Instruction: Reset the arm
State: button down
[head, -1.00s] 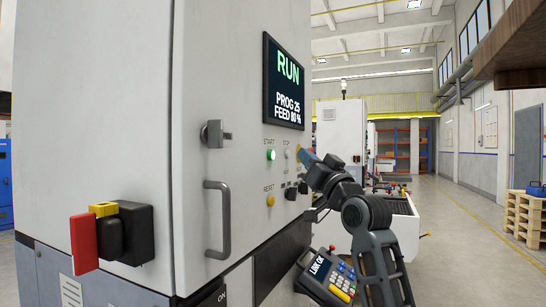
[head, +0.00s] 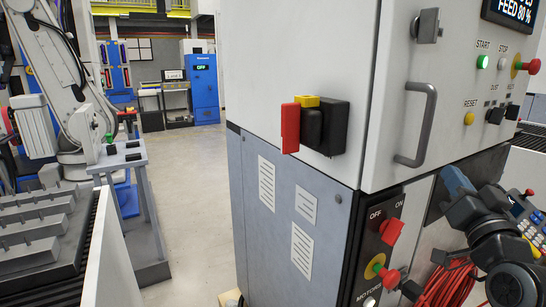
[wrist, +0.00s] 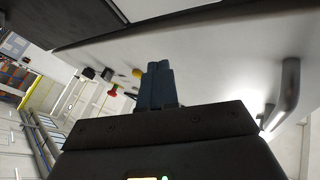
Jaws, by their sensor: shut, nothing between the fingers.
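My arm shows at the lower right of the head view, with my gripper (head: 456,181) in front of the lower part of the white machine cabinet (head: 300,50). In the wrist view my gripper (wrist: 158,68) shows as two blue-grey fingers close together, with nothing between them. The fingers appear apart from the cabinet's panel. The grey door handle (head: 419,125) stands above and left of my gripper in the head view; it also shows at the right of the wrist view (wrist: 285,95).
The panel has a lit green START button (head: 483,62), a yellow RESET button (head: 469,118) and a red emergency knob (head: 533,66). Below are a red OFF/ON switch (head: 391,231) and red cables (head: 445,285). A white robot arm (head: 60,70) stands left. The aisle floor (head: 190,190) is clear.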

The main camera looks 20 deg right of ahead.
jog(key=s+a+f+n+g+y, duration=0.1)
jog(key=s+a+f+y, duration=0.1)
jog(key=s+a+f, duration=0.35)
jog(key=s+a+f+n+y, duration=0.1)
jog(key=s+a+f, duration=0.1)
jog(key=a+f, duration=0.5)
jog(key=s+a+f+n+g+y, duration=0.1)
jog(key=s+a+f+n+y, duration=0.2)
jog(key=a, duration=0.4)
jog(key=s+a+f+n+y, duration=0.1)
jog(key=s+a, duration=0.2)
jog(key=s, duration=0.3)
jog(key=s+a+f+n+g+y, duration=0.1)
jog(key=s+a+n+y, duration=0.1)
jog(key=s, duration=0.4)
jog(key=s+a+f+n+y, duration=0.1)
jog(key=s+a+f+n, duration=0.1)
jog(key=s+a, duration=0.2)
jog(key=s, duration=0.3)
jog(key=shift+g+y, duration=0.3)
jog(key=shift+g, duration=0.1)
jog(key=shift+s+a, duration=0.1)
